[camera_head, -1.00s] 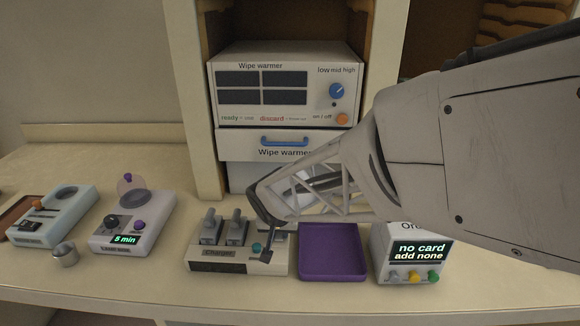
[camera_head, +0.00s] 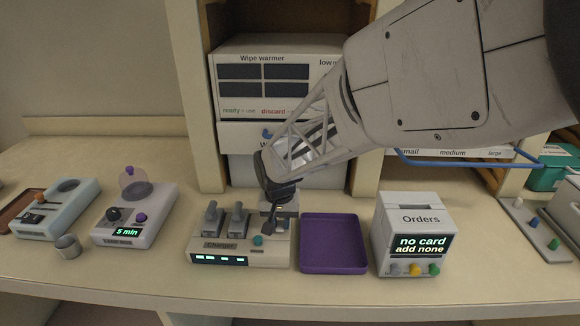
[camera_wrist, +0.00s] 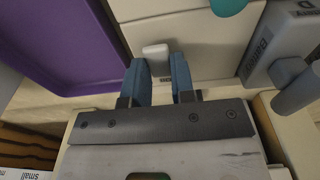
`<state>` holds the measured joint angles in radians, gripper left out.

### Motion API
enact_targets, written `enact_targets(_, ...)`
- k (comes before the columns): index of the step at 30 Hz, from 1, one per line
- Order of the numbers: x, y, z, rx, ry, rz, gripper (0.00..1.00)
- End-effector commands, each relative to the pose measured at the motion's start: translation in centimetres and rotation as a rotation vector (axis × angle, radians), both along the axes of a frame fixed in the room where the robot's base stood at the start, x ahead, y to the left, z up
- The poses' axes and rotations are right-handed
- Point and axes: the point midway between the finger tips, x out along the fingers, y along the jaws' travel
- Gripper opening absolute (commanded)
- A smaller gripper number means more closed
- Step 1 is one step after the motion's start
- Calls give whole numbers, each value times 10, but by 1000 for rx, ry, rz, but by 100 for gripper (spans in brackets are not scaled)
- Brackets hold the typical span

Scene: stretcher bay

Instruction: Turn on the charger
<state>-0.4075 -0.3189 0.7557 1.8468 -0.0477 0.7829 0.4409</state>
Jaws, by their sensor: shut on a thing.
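The charger (camera_head: 215,245) is a pale box on the counter, with several green lights lit in its dark front strip. Two grey batteries (camera_head: 211,222) stand upright in its slots, and a teal button (camera_head: 258,240) is on top at the right. My gripper (camera_head: 270,228) points down at the charger's right part. In the wrist view its blue fingers (camera_wrist: 158,68) are shut on a small pale switch-like block (camera_wrist: 155,51). A labelled battery (camera_wrist: 266,50) is beside them. My gripper partly hides the charger's right end in the head view.
A purple tray (camera_head: 333,267) sits right of the charger, close to my gripper. The Orders box (camera_head: 411,215) stands farther right. A timer unit (camera_head: 130,222) and a small metal cup (camera_head: 67,245) are to the left. The wipe warmer (camera_head: 262,100) is behind.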

Motion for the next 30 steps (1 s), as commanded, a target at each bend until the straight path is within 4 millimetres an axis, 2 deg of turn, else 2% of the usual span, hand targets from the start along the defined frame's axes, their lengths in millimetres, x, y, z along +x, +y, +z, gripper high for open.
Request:
enact_targets(9, 3, -1, -1, -1, 110, -1, 0)
enact_targets(21, 3, 0, -1, 0, 126, 1, 0)
enact_targets(22, 3, 0, -1, 0, 126, 1, 28)
enact_targets(26, 3, 0, -1, 0, 125, 1, 48)
enact_targets(30, 3, 0, -1, 1, 125, 1, 49)
